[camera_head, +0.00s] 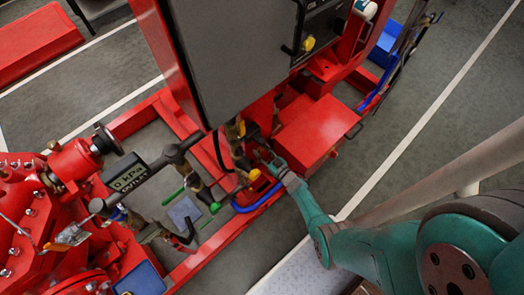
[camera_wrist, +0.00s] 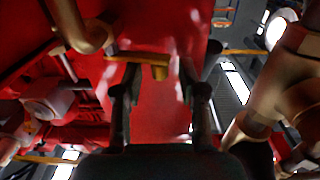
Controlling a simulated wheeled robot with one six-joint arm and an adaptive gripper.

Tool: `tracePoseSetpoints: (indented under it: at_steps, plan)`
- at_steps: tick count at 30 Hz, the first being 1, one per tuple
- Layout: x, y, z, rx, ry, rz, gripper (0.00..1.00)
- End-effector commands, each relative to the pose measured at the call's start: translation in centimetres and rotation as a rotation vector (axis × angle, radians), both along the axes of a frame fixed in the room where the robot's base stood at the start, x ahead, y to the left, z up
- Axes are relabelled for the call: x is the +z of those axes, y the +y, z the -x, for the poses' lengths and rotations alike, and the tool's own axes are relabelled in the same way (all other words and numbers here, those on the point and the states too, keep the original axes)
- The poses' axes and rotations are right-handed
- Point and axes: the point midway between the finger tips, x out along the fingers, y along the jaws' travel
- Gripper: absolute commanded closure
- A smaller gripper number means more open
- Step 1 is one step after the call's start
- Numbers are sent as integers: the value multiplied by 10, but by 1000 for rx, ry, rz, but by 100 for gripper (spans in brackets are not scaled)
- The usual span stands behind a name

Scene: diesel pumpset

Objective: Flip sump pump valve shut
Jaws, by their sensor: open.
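In the wrist view my gripper (camera_wrist: 160,95) is open, with one dark finger on each side of the picture. A yellow valve lever (camera_wrist: 140,58) lies ahead of the fingers, its bent end between them; I cannot tell whether it touches either finger. In the head view my gripper (camera_head: 268,160) reaches in among the brass piping beside a red box, its fingers small and partly hidden. A yellow handle (camera_head: 255,174) shows just left of it. I cannot read any label that tells which valve is the sump pump's.
Brass pipes (camera_wrist: 262,100) stand close on the right in the wrist view, and a curved pipe (camera_wrist: 85,30) at upper left. The head view shows a red box (camera_head: 315,135), a grey panel (camera_head: 235,55), green handles (camera_head: 172,197) and a gauge (camera_head: 127,178) nearby. Open floor lies right.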

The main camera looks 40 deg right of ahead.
Motion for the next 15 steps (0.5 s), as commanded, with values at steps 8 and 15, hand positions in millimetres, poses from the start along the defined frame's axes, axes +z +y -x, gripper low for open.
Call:
tracePoseSetpoints:
  at_steps: [8, 15]
  plan:
    - [0, 0, 0, 0, 0, 0, 100]
    - [1, 1, -2, -25, -3, 1, 100]
